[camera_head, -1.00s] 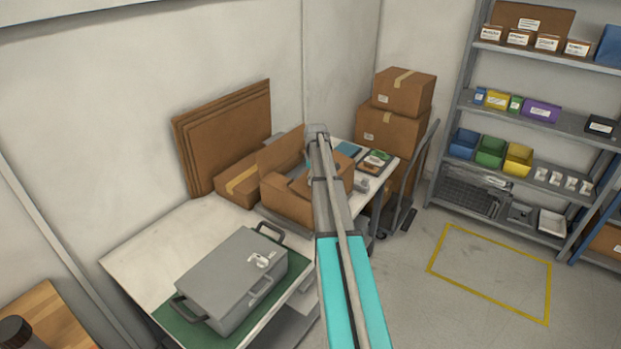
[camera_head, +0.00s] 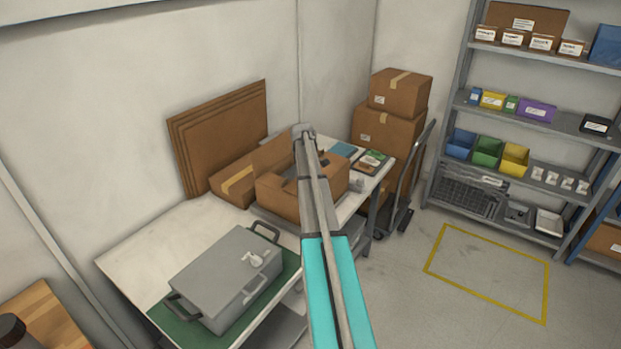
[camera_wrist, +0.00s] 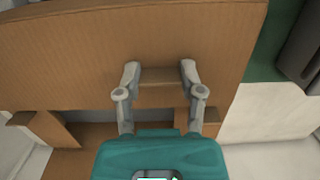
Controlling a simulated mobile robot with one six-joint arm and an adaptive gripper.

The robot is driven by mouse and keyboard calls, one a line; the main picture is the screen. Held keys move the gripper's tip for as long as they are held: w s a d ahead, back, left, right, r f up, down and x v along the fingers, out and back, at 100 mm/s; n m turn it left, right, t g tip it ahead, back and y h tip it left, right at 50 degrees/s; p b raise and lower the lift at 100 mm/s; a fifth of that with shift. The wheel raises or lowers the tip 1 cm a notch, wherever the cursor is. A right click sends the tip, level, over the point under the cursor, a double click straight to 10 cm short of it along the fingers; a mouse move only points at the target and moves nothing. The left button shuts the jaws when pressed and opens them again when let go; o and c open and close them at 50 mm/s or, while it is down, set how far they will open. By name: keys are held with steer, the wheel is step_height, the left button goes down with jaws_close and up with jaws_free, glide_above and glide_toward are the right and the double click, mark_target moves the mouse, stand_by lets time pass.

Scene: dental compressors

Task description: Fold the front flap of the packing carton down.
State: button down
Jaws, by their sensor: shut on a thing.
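The packing carton (camera_head: 285,200) is an open brown box on the white table in the head view. One of its flaps (camera_head: 272,154) stands up at the back left. My arm crosses in front of the carton and hides part of its top and my gripper's fingertips. In the wrist view, my gripper (camera_wrist: 160,73) has its two fingers either side of a narrow brown cardboard piece (camera_wrist: 160,88), and is shut on it. A broad cardboard panel (camera_wrist: 100,50) of the carton lies just beyond the fingers. Which flap is held is hard to tell.
A grey case (camera_head: 225,280) sits on a green mat (camera_head: 170,317) at the table's near end. Flat cardboard sheets (camera_head: 220,135) lean on the wall. Stacked boxes (camera_head: 388,130) and a hand truck (camera_head: 400,215) stand at right. The floor inside the yellow outline (camera_head: 488,272) is clear.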

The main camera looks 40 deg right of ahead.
steer(key=shift+c, duration=1.4)
jaws_free()
steer(key=shift+w+f, duration=0.1)
steer(key=shift+w, duration=0.2)
steer(key=shift+o, duration=0.4)
steer(key=shift+s, duration=0.25)
steer(key=shift+s, duration=0.15)
